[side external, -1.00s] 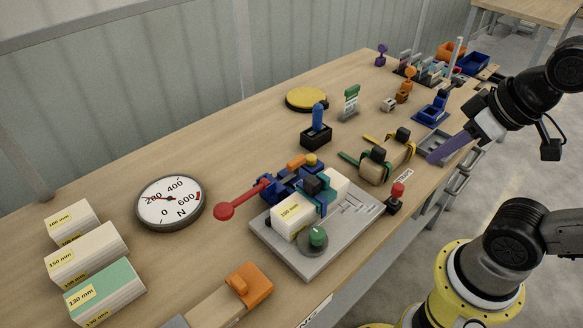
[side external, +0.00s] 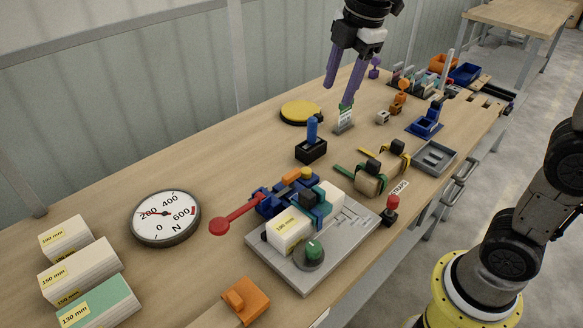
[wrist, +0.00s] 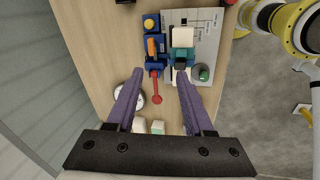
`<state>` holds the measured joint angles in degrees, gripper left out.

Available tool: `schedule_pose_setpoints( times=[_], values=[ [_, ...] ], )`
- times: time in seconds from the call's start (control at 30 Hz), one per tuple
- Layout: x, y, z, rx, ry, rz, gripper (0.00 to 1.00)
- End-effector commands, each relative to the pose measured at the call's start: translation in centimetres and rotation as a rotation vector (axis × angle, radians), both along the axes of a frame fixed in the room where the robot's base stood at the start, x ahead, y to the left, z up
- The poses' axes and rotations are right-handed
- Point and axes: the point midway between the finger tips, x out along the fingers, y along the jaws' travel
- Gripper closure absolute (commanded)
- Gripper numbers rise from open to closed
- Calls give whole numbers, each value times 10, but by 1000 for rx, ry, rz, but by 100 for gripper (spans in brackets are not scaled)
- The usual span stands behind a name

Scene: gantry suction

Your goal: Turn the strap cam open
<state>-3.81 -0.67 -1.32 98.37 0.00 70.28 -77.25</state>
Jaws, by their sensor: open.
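My gripper (side external: 337,97) is open and empty, its two purple fingers pointing down over the far part of the bench. In the wrist view the gripper (wrist: 160,73) frames the clamp fixture below. Two black cam buckles, one on a green strap (side external: 372,164) and one on a yellow strap (side external: 397,146), sit on top of a tan block (side external: 371,184) beside a label reading STRAPS. My gripper is apart from them, up and to their left in the picture. I cannot tell which cam the task means, or whether either is open. The straps are not clear in the wrist view.
A grey plate (side external: 296,277) holds a blue clamp with a red-knobbed lever (side external: 233,219), a white block and a green knob (side external: 314,249). A blue-handled switch (side external: 312,131), small sign (side external: 345,119), yellow disc (side external: 300,112) and force gauge (side external: 164,217) stand around.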

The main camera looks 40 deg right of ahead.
Motion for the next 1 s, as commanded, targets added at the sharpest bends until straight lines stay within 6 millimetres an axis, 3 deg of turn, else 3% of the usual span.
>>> schedule_pose_setpoints(
  times=[0.1, 0.2, 0.33, 0.47, 0.73, 1.0],
  values=[
    [41, 10, -23, -21, 69, 98, 48],
    [68, 17, -46, -28, 120, 136, 48],
    [89, 25, -76, -31, 173, 147, 48],
    [93, 29, -98, -33, 219, 153, 48],
    [93, 31, -124, -34, 234, 156, 48],
    [92, 31, -176, -34, 235, 155, 48]
  ],
)
